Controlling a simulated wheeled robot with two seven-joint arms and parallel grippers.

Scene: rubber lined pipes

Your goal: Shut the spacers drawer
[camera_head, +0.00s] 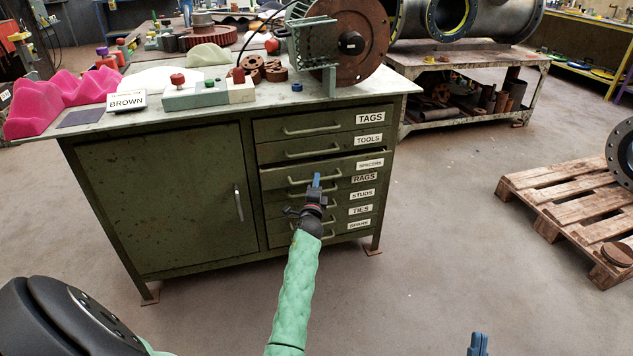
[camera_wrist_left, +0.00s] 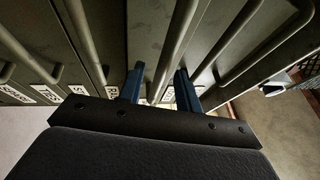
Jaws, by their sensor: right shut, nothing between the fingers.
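The spacers drawer (camera_head: 280,178) is the third from the top in the green cabinet. It stands slightly out, with a dark gap along its top edge. Its label is small and hard to read. My left gripper (camera_head: 316,180) is in front of the drawer stack at about this drawer's handle. In the left wrist view my left gripper (camera_wrist_left: 160,85) has its two blue fingers apart, and a handle bar (camera_wrist_left: 178,45) shows between them. I cannot tell whether they touch it. My right gripper (camera_head: 478,344) is shut and empty at the bottom edge, away from the cabinet.
The green cabinet (camera_head: 160,195) has other drawers above and below that look shut, each with a protruding handle. Its top (camera_head: 160,117) carries a reel, blocks and pink shapes. A wooden pallet (camera_head: 560,190) lies at right. The floor between is clear.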

